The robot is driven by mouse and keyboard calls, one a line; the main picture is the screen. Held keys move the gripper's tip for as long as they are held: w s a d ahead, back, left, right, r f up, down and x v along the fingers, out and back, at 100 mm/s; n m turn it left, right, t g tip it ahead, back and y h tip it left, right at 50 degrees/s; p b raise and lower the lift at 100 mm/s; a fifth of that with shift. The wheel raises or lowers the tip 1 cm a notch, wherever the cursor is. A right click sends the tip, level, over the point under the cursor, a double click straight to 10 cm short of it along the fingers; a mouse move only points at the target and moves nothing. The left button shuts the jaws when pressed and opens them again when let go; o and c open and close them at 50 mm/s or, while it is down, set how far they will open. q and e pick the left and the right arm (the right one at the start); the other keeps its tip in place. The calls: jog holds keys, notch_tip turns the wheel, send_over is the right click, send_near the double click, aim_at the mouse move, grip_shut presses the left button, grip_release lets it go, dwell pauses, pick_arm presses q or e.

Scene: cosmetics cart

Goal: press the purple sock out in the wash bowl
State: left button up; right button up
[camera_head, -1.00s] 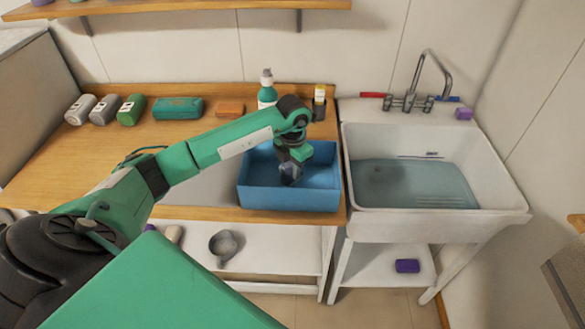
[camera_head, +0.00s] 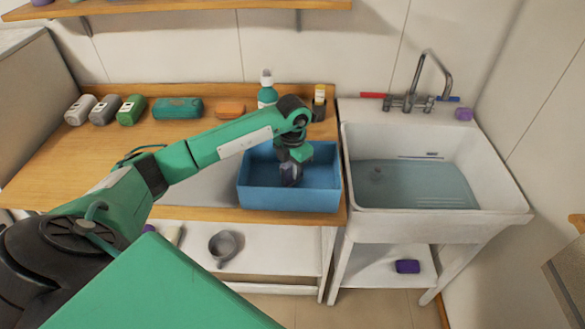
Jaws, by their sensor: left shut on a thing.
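The wash bowl (camera_head: 290,200) is a blue rectangular tub on the wooden counter, just left of the sink. My left arm reaches in from the left, and its gripper (camera_head: 291,176) points down inside the bowl. It is shut on a small dark greyish-purple thing, which looks like the purple sock (camera_head: 291,181). The fingers cover most of it, and I cannot tell whether it touches the bowl's floor. My right gripper is not in view.
A white sink (camera_head: 500,200) with water stands right of the bowl. A teal case (camera_head: 178,109) and an orange bar (camera_head: 230,110) lie back left.

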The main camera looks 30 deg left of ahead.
pick_arm(q)
jog(key=shift+f, duration=0.15)
dwell(0.3)
notch_tip(320, 180, up, 7)
jog(key=p, duration=0.3)
jog(key=shift+p, duration=0.3)
notch_tip(320, 180, up, 8)
jog(key=p, duration=0.3)
jog(key=shift+p, duration=0.4)
